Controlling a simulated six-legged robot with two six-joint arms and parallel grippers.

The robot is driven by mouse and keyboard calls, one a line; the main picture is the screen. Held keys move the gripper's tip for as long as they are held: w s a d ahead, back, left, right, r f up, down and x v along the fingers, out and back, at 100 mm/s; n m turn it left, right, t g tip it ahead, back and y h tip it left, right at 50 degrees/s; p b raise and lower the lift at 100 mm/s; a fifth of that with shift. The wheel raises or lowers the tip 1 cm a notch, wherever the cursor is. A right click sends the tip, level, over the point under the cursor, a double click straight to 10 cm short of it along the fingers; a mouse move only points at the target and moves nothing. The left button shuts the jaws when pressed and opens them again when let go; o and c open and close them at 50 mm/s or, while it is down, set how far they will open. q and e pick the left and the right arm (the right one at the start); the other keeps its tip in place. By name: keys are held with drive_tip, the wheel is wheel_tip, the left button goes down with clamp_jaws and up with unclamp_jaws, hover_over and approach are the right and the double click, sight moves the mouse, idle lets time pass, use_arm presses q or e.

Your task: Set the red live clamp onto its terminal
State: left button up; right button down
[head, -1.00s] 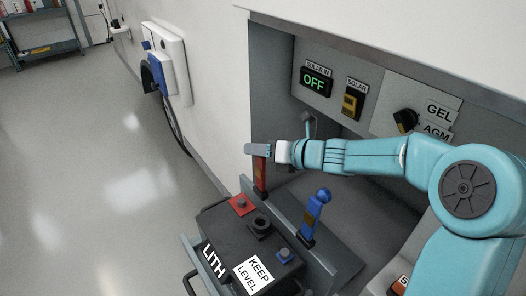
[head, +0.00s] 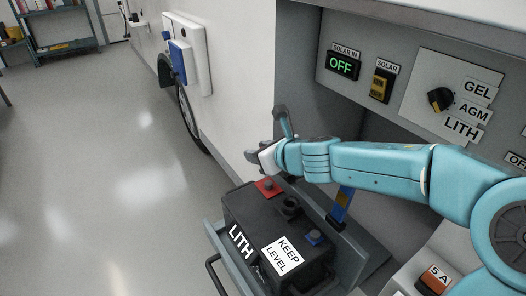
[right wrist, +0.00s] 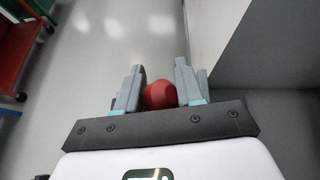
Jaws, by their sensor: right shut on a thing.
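My right gripper (head: 260,154) is shut on the red live clamp. In the right wrist view the clamp's round red top (right wrist: 160,95) sits between the two grey fingers (right wrist: 160,92). In the head view the gripper and arm hide the clamp. My left gripper is not in view.
A blue clamp (head: 343,202) stands behind the battery, partly hidden by my arm. The blue terminal (head: 314,238) is at the battery's right. Bay walls, a solar display (head: 342,64) and a selector knob (head: 440,99) lie behind. Open floor lies left.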

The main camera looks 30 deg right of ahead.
drive_tip(key=a+f+n+h+b, duration=0.1)
drive_tip(key=a+f+n+b, duration=0.1)
drive_tip(key=a+f+n+h+b, duration=0.1)
drive_tip(key=a+n+h+b, duration=0.1)
drive_tip(key=shift+s+a+f+t, duration=0.1)
drive_tip(key=shift+a+f+t, duration=0.1)
drive_tip(key=shift+f+t, duration=0.2)
drive_tip(key=shift+a+f+n+h+b, duration=0.25)
drive_tip(key=shift+f+n+h+b, duration=0.15)
drive_tip(key=shift+f+b, duration=0.15)
drive_tip(key=shift+a+f+n+h+b, duration=0.2)
drive_tip(key=shift+f+n+h+b, duration=0.15)
drive_tip(key=shift+f+b, duration=0.2)
drive_tip(key=shift+s+f+b, duration=0.1)
drive_tip(key=shift+f+b, duration=0.25)
drive_tip(key=shift+f, duration=0.15)
drive_tip(key=shift+a+f, duration=0.1)
drive_tip(key=c, duration=0.8)
unclamp_jaws()
drive_tip(key=shift+f, duration=0.1)
